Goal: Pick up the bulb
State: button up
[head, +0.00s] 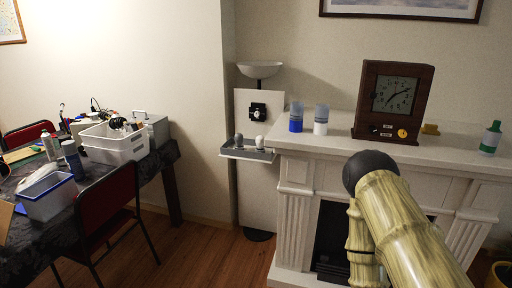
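A small white rounded thing that looks like a bulb (260,142) stands on a small grey tray (246,154), left of the mantelpiece. A darker grey rounded thing (239,141) stands to its left on the same tray. Both are small in the head view, so I cannot tell for sure that either is a bulb. A bamboo-patterned limb with a dark round end, which looks like part of my arm, rises from the lower right in front of the fireplace. My gripper's fingers do not show.
On the white mantelpiece (340,143) stand a blue-bottomed container (296,118), a whitish container (321,120), a wooden clock (393,101) and a green bottle (490,138). A black switch-like fixture (258,111) sits above the tray. A cluttered table and red chair (104,207) stand left; wooden floor between is clear.

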aim_at(259, 141)
jog(key=u, duration=0.7)
jog(key=i, duration=0.75)
jog(key=u, duration=0.8)
jog(key=i, duration=1.2)
jog(key=z, duration=0.65)
jog(key=i, duration=0.75)
jog(key=z, duration=0.9)
